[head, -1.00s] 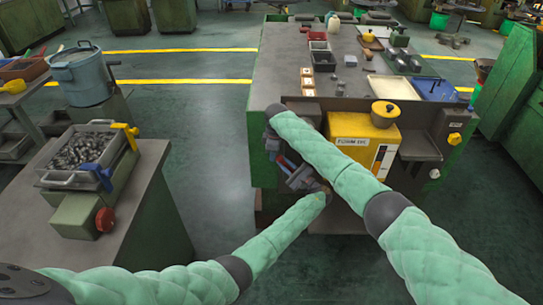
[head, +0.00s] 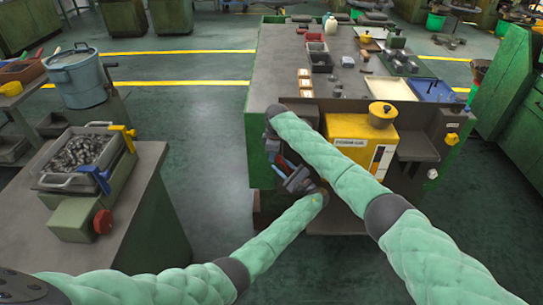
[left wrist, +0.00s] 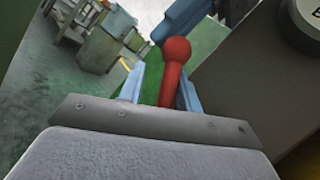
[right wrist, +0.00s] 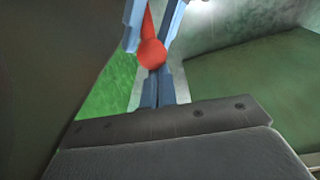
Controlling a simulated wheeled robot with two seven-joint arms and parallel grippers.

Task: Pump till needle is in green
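The red ball-ended lever (left wrist: 176,50) stands up between the blue fingers of my left gripper (left wrist: 160,85), nearer the right finger, with a gap on the left. The red ball also shows in the right wrist view (right wrist: 151,54), just past the tips of my right gripper (right wrist: 158,82). Those fingers lie close together with nothing seen between them. In the head view both grippers meet at the left side of the yellow unit (head: 355,135), and the lever is too small to make out. A round dial (left wrist: 308,18) is cut off by the left wrist view's edge; no needle shows.
The workbench (head: 275,90) behind the unit carries trays and small parts. The floor between the two is clear.

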